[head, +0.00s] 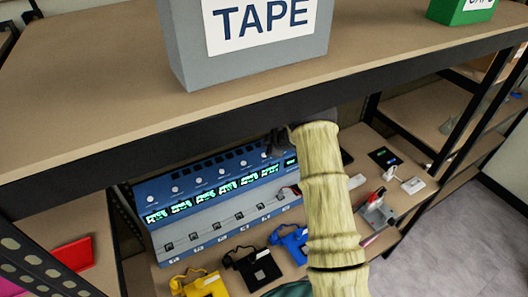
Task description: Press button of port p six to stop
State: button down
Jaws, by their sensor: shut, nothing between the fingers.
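A blue and grey bench device (215,200) stands on the shelf under the upper board. It has a row of green-lit displays (203,197), a round knob or button above each, and a row of small sockets along the lower front. The small port labels are too small to read, so I cannot tell which is port six. My arm, in a pale yellow sleeve, covers the right end of the device. My gripper (277,143) is dark, shut and empty, at the device's upper right, just under the upper board's edge. I cannot tell whether it touches the device.
The upper board (110,110) overhangs close above my gripper and carries a grey TAPE box (250,45) and a green box (460,10). Yellow (200,284), black (252,268) and blue (290,243) items lie before the device. Small tools and a dark-screened device (384,157) lie right.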

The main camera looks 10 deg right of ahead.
notch_tip(320, 180, up, 4)
jog(key=p, duration=0.3)
jog(key=shift+f+b, duration=0.2)
jog(key=shift+b, duration=0.1)
dwell(0.6)
